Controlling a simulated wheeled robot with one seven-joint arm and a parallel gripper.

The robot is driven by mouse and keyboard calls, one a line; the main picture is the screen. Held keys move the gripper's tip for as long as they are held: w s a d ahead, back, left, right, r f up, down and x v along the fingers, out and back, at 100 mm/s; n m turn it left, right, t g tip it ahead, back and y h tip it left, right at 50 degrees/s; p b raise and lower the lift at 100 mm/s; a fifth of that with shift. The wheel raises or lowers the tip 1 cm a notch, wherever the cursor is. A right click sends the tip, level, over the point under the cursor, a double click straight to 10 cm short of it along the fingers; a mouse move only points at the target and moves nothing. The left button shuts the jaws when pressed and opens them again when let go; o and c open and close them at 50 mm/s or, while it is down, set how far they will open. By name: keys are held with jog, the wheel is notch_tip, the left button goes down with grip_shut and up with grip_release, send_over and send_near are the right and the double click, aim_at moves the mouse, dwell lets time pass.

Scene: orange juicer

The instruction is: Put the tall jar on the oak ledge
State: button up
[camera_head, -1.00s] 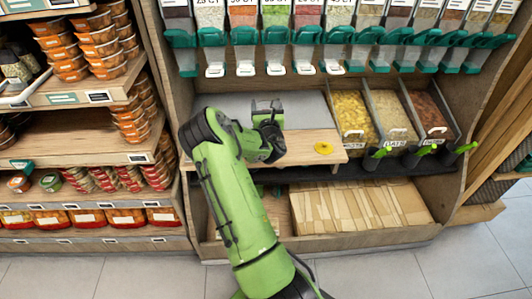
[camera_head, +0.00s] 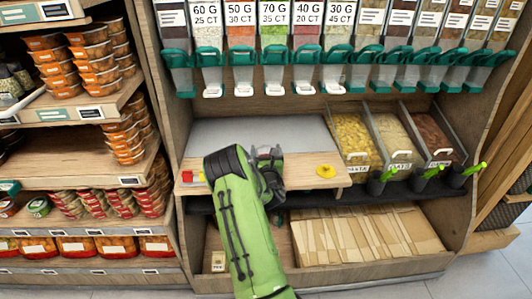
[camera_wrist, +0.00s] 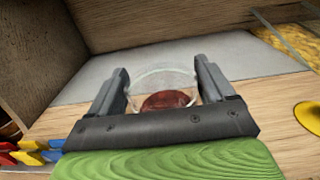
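A clear glass jar (camera_wrist: 163,80) with reddish-brown contents is between the two fingers of my gripper (camera_wrist: 160,68) in the wrist view. Its rim spans nearly the whole gap, but I cannot tell whether both fingers press on it. In the head view my gripper (camera_head: 265,153) is above the shelf unit's pale wooden ledge (camera_head: 310,172), and my arm hides most of the jar there. The ledge also shows in the wrist view (camera_wrist: 275,98). I cannot tell whether the jar's base touches anything.
A yellow round item (camera_head: 326,171) lies on the ledge at right. Small red and yellow pieces (camera_head: 187,175) are at its left end. A grey panel (camera_head: 310,133) is behind. Food bins (camera_head: 357,142) stand at right, and dispensers with green spouts (camera_head: 273,57) hang above.

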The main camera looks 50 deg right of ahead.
jog(key=shift+o, duration=1.3)
jog(key=shift+r, duration=0.1)
